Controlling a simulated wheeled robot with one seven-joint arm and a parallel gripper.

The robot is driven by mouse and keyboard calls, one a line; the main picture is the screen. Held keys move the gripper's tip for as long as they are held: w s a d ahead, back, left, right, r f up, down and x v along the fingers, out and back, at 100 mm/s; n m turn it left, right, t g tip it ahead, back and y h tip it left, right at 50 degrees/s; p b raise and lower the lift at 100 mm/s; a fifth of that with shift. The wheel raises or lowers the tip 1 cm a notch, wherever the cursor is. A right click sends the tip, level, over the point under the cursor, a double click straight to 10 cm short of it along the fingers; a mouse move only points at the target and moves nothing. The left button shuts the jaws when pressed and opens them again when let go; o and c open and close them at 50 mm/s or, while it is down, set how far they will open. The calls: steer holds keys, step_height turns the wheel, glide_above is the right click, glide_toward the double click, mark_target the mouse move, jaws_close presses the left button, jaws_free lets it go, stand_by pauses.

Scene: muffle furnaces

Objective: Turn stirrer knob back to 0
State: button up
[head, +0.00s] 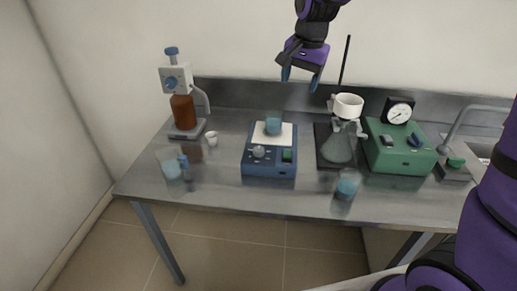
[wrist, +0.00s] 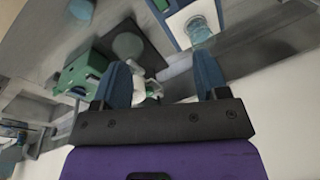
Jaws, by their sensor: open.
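The stirrer (head: 269,170) is a blue box with a white top plate (head: 285,138), near the middle of the metal bench. Its grey round knob (head: 258,152) is on the left of the front panel, beside a green switch (head: 287,156). The knob's setting is too small to read. A beaker of blue liquid (head: 273,125) stands on the plate. My gripper (head: 301,78) is open and empty, high above the back of the bench, up and right of the stirrer. In the wrist view my open gripper (wrist: 165,80) shows part of the stirrer (wrist: 165,8) at the top; the knob is not visible there.
A flask with a white funnel (head: 347,106) stands right of the stirrer by a tall black rod (head: 344,65). A green pump box (head: 398,150) with a gauge is farther right. A brown bottle dispenser (head: 182,105) and beakers (head: 171,164) (head: 347,184) stand around. Bench (head: 222,185) before the stirrer is clear.

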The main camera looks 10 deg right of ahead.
steer(key=w+a+f+m+g, duration=0.1)
steer(key=w+a+f, duration=0.1)
steer(key=w+f, duration=0.25)
steer(key=w+a+f+m, duration=0.1)
steer(key=w+a+f, duration=0.2)
steer(key=f, duration=0.3)
steer(key=m, duration=0.2)
glide_toward(258, 149)
steer(key=shift+g+h, duration=0.3)
steer(key=shift+g, duration=0.1)
steer(key=f, duration=0.9)
steer(key=shift+w+a+f, duration=0.15)
steer(key=shift+w+f, duration=0.2)
steer(key=shift+w, duration=0.05)
steer(key=c, duration=0.9)
